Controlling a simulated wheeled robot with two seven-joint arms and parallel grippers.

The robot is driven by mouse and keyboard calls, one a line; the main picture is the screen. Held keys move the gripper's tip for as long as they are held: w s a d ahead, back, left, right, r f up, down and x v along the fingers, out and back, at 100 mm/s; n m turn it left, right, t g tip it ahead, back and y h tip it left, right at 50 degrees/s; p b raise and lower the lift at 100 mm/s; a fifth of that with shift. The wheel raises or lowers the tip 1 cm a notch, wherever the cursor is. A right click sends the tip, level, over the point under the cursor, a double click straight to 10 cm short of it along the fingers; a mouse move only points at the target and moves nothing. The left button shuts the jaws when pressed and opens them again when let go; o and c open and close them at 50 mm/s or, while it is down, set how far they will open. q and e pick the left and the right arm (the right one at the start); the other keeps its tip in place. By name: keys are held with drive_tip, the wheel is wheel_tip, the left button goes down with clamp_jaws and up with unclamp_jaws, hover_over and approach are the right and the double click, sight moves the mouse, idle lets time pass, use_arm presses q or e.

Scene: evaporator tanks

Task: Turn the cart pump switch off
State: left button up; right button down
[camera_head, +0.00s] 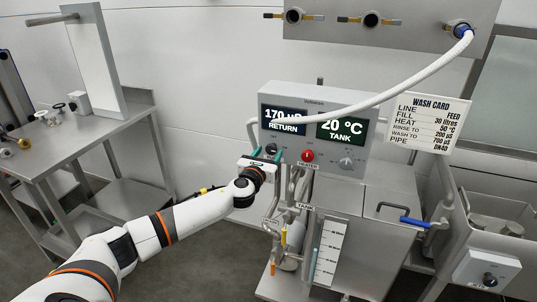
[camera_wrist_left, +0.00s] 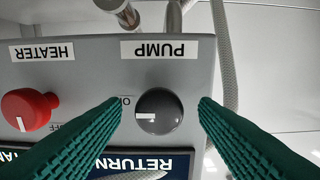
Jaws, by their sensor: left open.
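My left gripper (camera_wrist_left: 162,103) is open, with one green finger on each side of the knob and a visible gap on both sides. In the head view my left gripper (camera_head: 267,154) is at the lower left of the control box (camera_head: 375,104), largely covering the knob. My right gripper is not in view.
A red heater knob (camera_head: 308,155) is beside the pump switch, and another grey knob (camera_head: 346,163) is farther right. A white hose (camera_head: 415,82) arches over the box. Pipes and the cart's tank (camera_head: 385,235) are below. A steel table (camera_head: 80,135) stands left.

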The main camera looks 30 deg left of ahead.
use_arm(q)
drive_tip(key=shift+w, duration=0.2)
drive_tip(key=c, duration=0.9)
drive_tip(key=shift+c, duration=0.2)
drive_tip(key=shift+n, duration=0.3)
drive_tip(key=n, duration=0.8)
drive_tip(key=shift+n+b, duration=0.4)
drive_tip(key=n, duration=0.4)
drive_tip(key=shift+r+n, duration=0.1)
drive_tip(key=shift+n, duration=2.2)
